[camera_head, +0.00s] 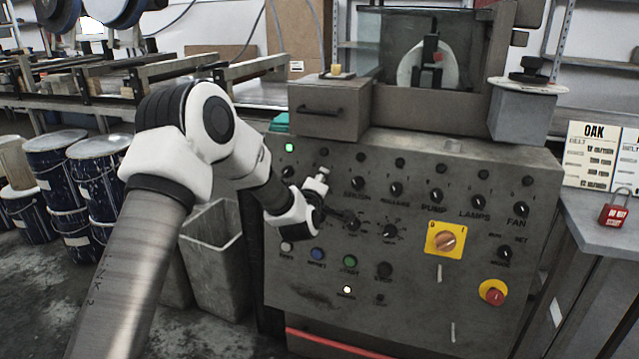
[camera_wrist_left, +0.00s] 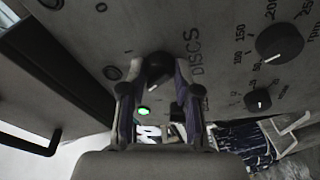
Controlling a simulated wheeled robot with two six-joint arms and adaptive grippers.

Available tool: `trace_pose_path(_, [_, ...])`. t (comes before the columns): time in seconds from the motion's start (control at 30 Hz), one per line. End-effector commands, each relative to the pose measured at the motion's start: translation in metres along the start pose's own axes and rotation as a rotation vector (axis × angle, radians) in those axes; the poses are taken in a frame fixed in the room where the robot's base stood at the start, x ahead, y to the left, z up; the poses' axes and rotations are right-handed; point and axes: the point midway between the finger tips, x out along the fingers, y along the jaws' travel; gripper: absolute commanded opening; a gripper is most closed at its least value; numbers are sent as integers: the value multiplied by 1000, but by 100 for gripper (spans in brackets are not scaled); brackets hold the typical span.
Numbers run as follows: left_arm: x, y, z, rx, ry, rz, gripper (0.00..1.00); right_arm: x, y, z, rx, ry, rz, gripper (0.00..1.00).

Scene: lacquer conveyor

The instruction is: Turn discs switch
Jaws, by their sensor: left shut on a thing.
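The discs switch (camera_wrist_left: 160,66) is a black rotary knob on the grey control panel, beside the printed label DISCS in the left wrist view. The fingers of my left gripper (camera_wrist_left: 158,82) lie on either side of it and are shut on it. In the head view my left gripper (camera_head: 320,183) is at the upper left part of the panel (camera_head: 420,285) and hides the switch there. The knob's pointer mark is hard to make out. My right gripper is not in view.
A green lamp (camera_head: 289,147) glows at the panel's upper left. Other knobs, a yellow-plated switch (camera_head: 445,238) and a red stop button (camera_head: 493,292) are nearby. Blue drums (camera_head: 97,170) and a grey bin (camera_head: 213,255) stand left. A red padlock (camera_head: 613,214) lies right.

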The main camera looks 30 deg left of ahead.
Motion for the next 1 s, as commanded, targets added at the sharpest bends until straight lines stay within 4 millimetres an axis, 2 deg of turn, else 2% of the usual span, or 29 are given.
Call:
trace_pose_path(0.43, [0, 0, 0, -15, 1, -3, 0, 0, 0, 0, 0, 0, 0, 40])
trace_pose_path(0.47, [0, 0, 0, -15, 1, -3, 35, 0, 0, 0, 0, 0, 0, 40])
trace_pose_path(0.5, [0, 0, 0, -15, 1, -3, 49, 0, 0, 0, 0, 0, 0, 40])
trace_pose_path(0.53, [0, 0, 0, -15, 1, -3, 57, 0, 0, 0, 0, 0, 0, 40])
trace_pose_path(0.87, [-2, 0, 0, -14, 1, -2, 57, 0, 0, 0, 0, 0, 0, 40])
trace_pose_path(1.0, [-21, 0, 0, -14, 0, -4, 57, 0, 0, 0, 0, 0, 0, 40])
